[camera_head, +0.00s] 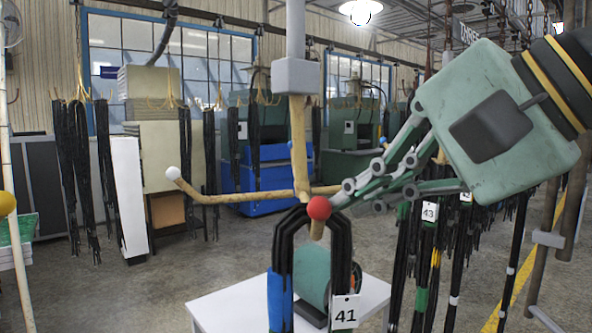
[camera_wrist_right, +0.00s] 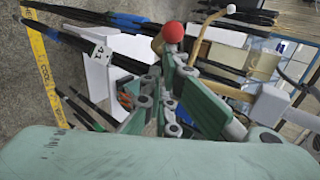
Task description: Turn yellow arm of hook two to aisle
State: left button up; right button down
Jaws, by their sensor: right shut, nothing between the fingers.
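A hanging hook (camera_head: 298,150) with tan arms hangs from a grey post in the middle of the head view. One arm points left with a white ball tip (camera_head: 173,174). Another points towards me with a red ball (camera_head: 318,208) and carries black hoses. A third arm reaches right, its end hidden behind my gripper. A yellow ball (camera_head: 6,203) shows at the left edge; its arm is not visible. My right gripper (camera_head: 345,193) is shut and empty beside the red ball and the right-hand arm; contact cannot be told. In the wrist view, the red ball (camera_wrist_right: 173,32) is just beyond the fingers.
Black hoses (camera_head: 340,250) with tag 41 hang in front of a white table (camera_head: 235,306) bearing a green cylinder. More hoses (camera_head: 425,240), tagged 43, hang at the right. The floor at centre left is clear.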

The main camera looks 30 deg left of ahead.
jog(key=shift+s+a, duration=3.7)
jog(key=shift+a, duration=3.1)
notch_tip(320, 180, up, 9)
jog(key=p, duration=0.4)
send_over(328, 201)
jog(key=s+d, duration=0.1)
jog(key=s, duration=0.4)
jog(key=shift+s+d, duration=0.25)
jog(key=shift+d, duration=0.75)
jog(key=shift+s+d, duration=0.25)
jog(key=shift+d, duration=0.75)
jog(key=shift+a, duration=0.1)
